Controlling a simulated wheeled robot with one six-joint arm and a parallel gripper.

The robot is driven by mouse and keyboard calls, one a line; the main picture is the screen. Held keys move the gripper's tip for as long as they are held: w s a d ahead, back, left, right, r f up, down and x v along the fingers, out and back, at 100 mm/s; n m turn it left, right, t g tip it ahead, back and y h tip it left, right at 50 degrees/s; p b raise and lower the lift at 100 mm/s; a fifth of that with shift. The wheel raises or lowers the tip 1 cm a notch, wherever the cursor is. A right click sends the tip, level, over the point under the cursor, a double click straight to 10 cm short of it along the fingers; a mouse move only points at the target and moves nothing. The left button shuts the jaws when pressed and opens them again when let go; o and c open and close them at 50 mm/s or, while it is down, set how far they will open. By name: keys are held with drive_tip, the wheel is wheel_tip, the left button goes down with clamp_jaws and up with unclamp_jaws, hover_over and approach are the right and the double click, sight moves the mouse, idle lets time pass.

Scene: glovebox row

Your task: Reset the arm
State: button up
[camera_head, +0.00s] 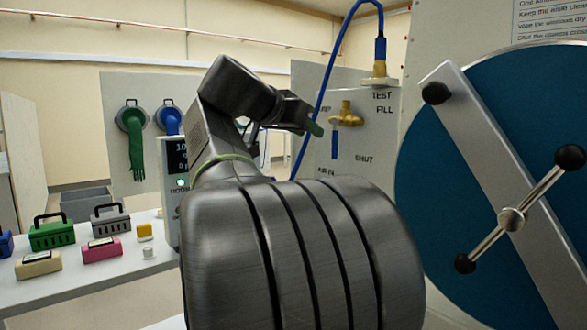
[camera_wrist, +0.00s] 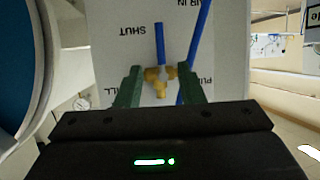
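My arm reaches up from the lower middle of the head view, and my gripper (camera_head: 315,128) is raised in front of a grey panel (camera_head: 375,155). In the wrist view, which is upside down, the two green fingers of my gripper (camera_wrist: 159,76) stand apart with nothing held. A brass valve (camera_head: 346,115) with a blue lever (camera_head: 334,142) is on the panel. The valve shows between the fingertips in the wrist view (camera_wrist: 160,82); I cannot tell whether they touch it. The lever points down, toward the panel's lower part.
A blue hose (camera_head: 325,75) runs down past the valve. A large blue round door (camera_head: 440,170) with a bar and handle fills the right. At left, a white bench (camera_head: 90,285) holds several coloured cases and blocks. Green (camera_head: 135,150) and blue gloves (camera_head: 171,121) hang behind.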

sight(334, 144)
drive_tip(key=b+x, duration=0.1)
drive_tip(key=x, duration=1.2)
drive_tip(key=shift+d, duration=0.1)
drive_tip(key=shift+w, duration=0.1)
drive_tip(key=p+v, duration=0.1)
drive_tip(key=v, duration=1.3)
drive_tip(key=b+x, duration=0.1)
drive_tip(key=x, duration=1.3)
drive_tip(key=shift+d, duration=0.2)
drive_tip(key=shift+r+n+p, duration=0.2)
drive_tip(key=shift+n+p, duration=0.1)
drive_tip(key=shift+p, duration=0.4)
drive_tip(key=shift+s+d+f+n+g+h+p, duration=0.2)
drive_tip(key=shift+s+n+g+h+p, duration=0.1)
drive_tip(key=shift+s+n+g+p, duration=0.15)
